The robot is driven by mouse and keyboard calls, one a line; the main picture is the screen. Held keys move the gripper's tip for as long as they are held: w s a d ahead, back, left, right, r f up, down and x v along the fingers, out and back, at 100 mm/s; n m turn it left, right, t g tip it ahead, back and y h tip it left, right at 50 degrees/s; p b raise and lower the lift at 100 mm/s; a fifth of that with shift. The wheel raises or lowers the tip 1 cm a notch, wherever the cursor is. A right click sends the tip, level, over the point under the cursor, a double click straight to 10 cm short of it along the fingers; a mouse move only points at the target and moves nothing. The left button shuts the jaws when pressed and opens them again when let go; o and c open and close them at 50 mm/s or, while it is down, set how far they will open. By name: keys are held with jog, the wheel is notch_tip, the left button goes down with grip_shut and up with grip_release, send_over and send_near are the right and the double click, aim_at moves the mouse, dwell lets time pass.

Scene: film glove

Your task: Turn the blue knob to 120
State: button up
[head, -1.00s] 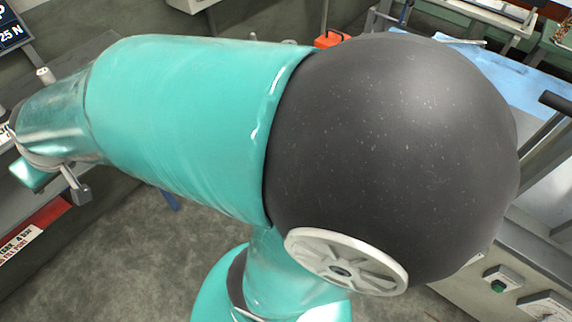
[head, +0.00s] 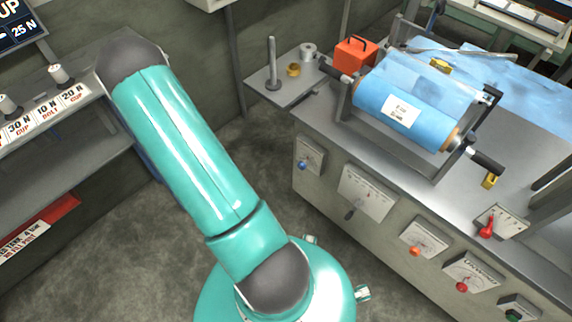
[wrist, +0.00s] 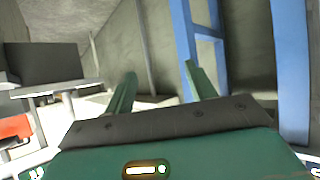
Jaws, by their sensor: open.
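The blue knob (head: 302,166) sits on a small dial plate (head: 312,155) at the left end of the machine's front panel in the head view. The dial's numbers are too small to read. My gripper (wrist: 160,85) shows in the wrist view with its two green fingers apart and nothing between them. It is hidden in the head view, where my arm reaches up and left, away from the knob. The knob is not visible in the wrist view.
The machine bench (head: 340,230) carries a blue film roll (head: 415,110), with a lever dial, orange knob (head: 415,250) and red knobs farther right. Shelves (head: 60,160) with labelled cups stand left. Blue posts (wrist: 290,70) show in the wrist view. Floor between is clear.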

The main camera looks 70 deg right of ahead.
jog(key=s+d+f+m+g+h, duration=0.1)
jog(key=s+d+f+g+h, duration=0.2)
jog(key=s+f, duration=0.5)
jog(key=m+g+h, duration=0.1)
jog(key=g+h, duration=0.2)
jog(key=g, duration=0.6)
send_near(300, 167)
jog(key=x, duration=1.1)
jog(key=shift+c, duration=0.3)
jog(key=c, duration=0.9)
jog(key=shift+m, duration=0.4)
